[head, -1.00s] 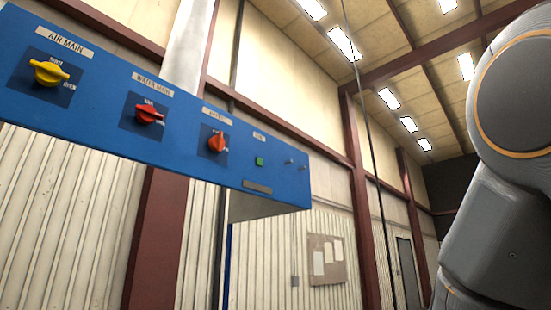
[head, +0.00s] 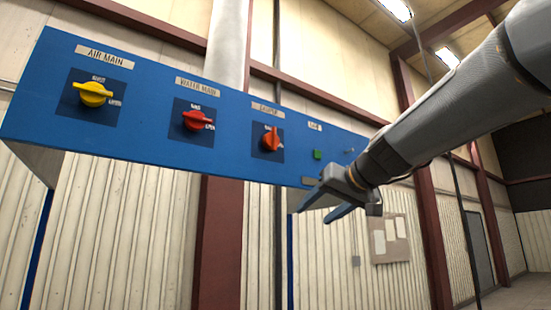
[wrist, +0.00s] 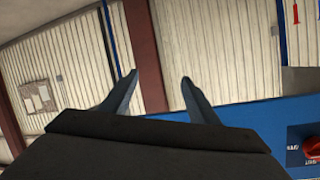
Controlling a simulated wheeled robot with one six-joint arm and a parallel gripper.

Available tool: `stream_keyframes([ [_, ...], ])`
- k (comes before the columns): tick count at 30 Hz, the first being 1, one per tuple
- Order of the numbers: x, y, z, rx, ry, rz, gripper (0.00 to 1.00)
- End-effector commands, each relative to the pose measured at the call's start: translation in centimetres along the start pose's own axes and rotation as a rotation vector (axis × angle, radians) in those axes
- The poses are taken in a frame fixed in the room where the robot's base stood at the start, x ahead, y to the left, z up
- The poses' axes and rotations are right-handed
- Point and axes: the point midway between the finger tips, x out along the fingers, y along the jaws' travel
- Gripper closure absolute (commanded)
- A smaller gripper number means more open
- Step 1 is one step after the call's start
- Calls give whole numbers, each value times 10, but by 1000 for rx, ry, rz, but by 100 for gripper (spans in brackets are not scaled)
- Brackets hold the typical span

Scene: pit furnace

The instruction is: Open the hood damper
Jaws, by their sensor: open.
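The damper knob (head: 271,139) is a red handle on a dark square plate, under a label that reads DAMPER, on the blue panel (head: 235,165). Its handle stands close to upright in the head view. My gripper (head: 325,212) is open and empty, below and to the right of the knob, near the panel's lower right edge, and apart from the knob. In the wrist view the two fingers (wrist: 160,78) are spread with nothing between them. A red knob (wrist: 312,148) shows at the right edge there; I cannot tell which one it is.
A yellow AIR MAIN knob (head: 93,93) and a red WATER MAIN knob (head: 198,121) sit left of the damper knob. A green button (head: 317,155) is to its right, near my arm. A notice board (head: 390,238) hangs on the wall behind.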

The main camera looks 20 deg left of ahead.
Motion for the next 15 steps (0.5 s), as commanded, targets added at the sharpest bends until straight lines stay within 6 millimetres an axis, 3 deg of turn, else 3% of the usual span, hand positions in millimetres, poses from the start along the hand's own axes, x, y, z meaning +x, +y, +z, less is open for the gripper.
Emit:
stream_keyframes([
  [1,-16,-33,-41,-25,62,-49,45],
  [3,-34,-68,-81,-52,131,-105,45],
  [6,-58,-105,-121,-81,204,-164,45],
  [11,-77,-134,-150,-102,261,-213,45],
  [15,-70,-141,-157,-104,267,-220,45],
])
